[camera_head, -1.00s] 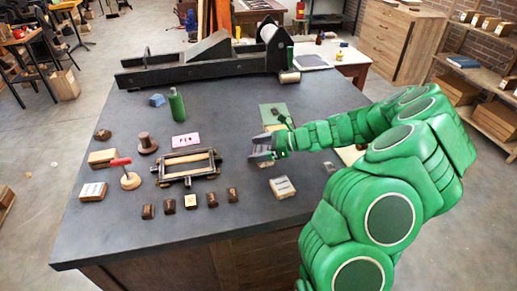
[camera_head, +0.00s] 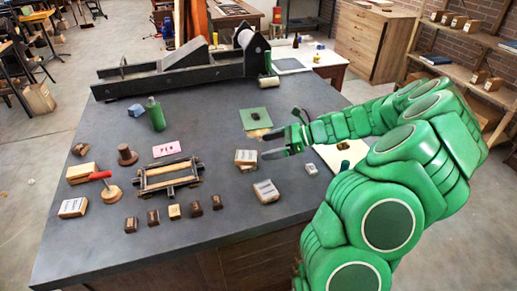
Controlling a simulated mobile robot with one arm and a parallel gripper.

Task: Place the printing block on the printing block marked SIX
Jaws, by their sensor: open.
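A printing block (camera_head: 246,157) with a pale, dark-lettered top sits on the dark table, just left of my gripper. Wood shows below its top; I cannot tell whether it is one block or two stacked. A second pale-topped block (camera_head: 266,191) lies nearer the front edge, and another lettered block (camera_head: 73,208) is at the front left. The lettering is too small to read, so I cannot tell which is marked SIX. My gripper (camera_head: 268,145) is open and looks empty, its grey fingers pointing left toward the first block.
A wooden frame (camera_head: 168,176) stands left of the blocks, with several small dark blocks in front. A green sheet (camera_head: 256,118) lies behind my gripper. A black press (camera_head: 180,70) fills the back.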

